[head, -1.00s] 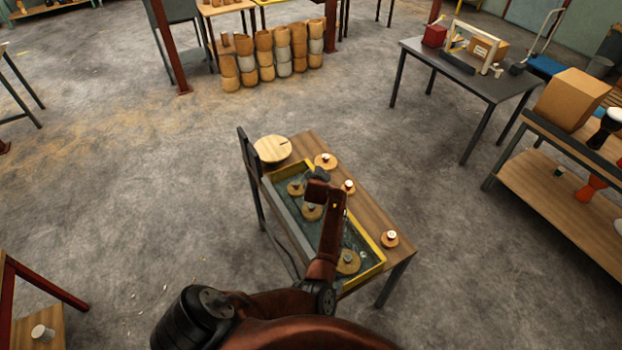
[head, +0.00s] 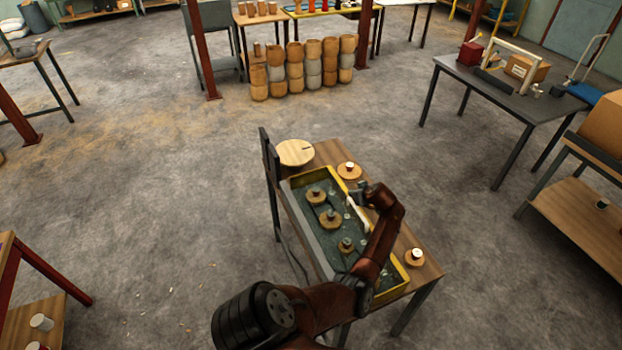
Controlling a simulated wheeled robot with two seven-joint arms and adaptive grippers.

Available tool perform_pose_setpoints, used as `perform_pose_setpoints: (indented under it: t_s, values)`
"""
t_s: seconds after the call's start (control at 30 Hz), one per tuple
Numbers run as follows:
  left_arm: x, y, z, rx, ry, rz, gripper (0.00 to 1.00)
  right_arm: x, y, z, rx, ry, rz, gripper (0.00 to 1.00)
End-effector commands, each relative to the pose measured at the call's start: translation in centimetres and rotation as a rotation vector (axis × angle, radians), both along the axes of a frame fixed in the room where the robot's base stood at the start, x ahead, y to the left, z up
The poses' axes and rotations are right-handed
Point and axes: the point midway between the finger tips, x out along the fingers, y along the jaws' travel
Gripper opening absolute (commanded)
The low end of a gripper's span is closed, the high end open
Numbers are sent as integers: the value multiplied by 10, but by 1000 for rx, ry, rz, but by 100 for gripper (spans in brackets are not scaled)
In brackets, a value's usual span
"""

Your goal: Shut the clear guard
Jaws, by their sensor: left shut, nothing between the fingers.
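A wooden table (head: 411,238) holds a shallow grey tray with a yellow rim (head: 296,180). I cannot make out the clear guard with certainty; clear glints and a pale strip (head: 357,214) show at the tray's right side. Several round wooden discs with knobs, such as one disc (head: 331,219), sit in the tray. My left gripper (head: 360,196) is shut and empty, over the tray's far right edge, close to the pale strip. I cannot tell whether it touches anything. My forearm hides part of the tray's near right side. My right gripper is out of view.
A round wooden board (head: 295,153) lies at the table's far end, beside a black upright panel (head: 269,158). Stacked drum shells (head: 303,70) stand farther back. The floor around the table is open.

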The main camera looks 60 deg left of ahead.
Motion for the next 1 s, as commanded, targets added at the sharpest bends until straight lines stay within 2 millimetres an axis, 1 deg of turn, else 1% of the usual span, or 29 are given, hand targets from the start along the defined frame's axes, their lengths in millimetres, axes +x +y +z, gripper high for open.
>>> perform_pose_setpoints:
  t_s: [0.03,0.13,0.5,0.6,0.67,0.77,0.9,0.93,1.0]
  values:
    - [-1,1,-4,-3,0,1,0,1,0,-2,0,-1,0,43]
    - [-2,1,-5,-4,0,2,0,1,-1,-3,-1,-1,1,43]
    - [-2,-1,-8,-9,2,1,0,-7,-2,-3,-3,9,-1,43]
    - [-2,-1,-6,-10,2,1,0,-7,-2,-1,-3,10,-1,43]
    - [-2,-1,0,-9,0,1,0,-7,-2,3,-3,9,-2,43]
    - [-2,-1,16,-5,-1,2,0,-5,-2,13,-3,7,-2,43]
    - [-1,1,49,1,-6,3,0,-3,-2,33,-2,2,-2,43]
    - [0,-8,50,0,-7,0,0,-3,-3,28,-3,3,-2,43]
    - [-2,-20,59,-1,-8,1,0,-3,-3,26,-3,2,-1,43]
